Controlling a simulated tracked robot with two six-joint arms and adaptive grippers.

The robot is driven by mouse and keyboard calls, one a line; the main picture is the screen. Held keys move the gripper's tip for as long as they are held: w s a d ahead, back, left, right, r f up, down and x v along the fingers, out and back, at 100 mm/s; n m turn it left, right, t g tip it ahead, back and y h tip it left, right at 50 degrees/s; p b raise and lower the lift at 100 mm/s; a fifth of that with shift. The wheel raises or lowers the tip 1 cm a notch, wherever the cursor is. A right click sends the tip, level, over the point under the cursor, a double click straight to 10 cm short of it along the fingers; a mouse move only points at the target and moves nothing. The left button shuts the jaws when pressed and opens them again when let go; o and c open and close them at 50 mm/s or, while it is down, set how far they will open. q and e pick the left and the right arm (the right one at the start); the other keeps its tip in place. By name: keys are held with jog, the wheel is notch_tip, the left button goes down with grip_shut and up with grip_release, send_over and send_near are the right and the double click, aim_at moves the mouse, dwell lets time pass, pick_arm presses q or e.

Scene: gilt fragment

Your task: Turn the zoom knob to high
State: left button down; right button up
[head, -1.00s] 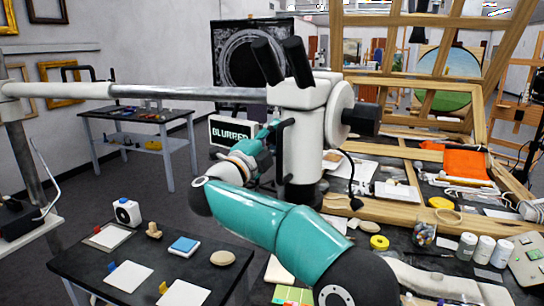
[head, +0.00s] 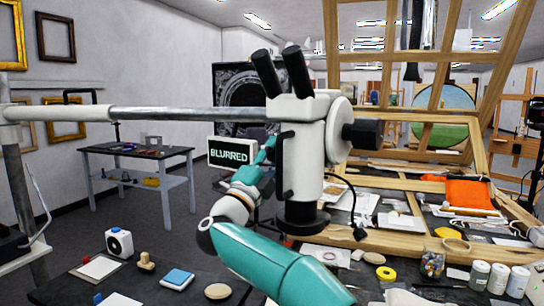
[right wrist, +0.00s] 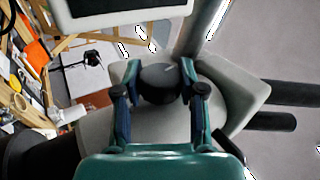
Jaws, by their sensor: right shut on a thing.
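The microscope (head: 306,160) has a white body, two black eyepieces and a long horizontal arm. The zoom knob (right wrist: 158,78) is dark with a short pale mark; it sits on the microscope's pale body in the right wrist view. My right gripper (right wrist: 162,92) is shut on this knob, one finger on each side. In the head view my right gripper (head: 267,152) is at the left side of the microscope, and the knob is hidden there. A small screen (head: 232,152) beside it reads "BLURRED". My left gripper is not in view.
A larger black knob (head: 362,135) is on the microscope's right side. A wooden easel frame (head: 450,80) stands behind. A white timer-like box (head: 119,243) stands on the front left table.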

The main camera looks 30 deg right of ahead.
jog(key=o, duration=1.1)
jog(key=shift+w+d+f, duration=0.1)
jog(key=shift+f, duration=0.05)
jog(key=shift+o, duration=0.2)
jog(key=v, duration=1.2)
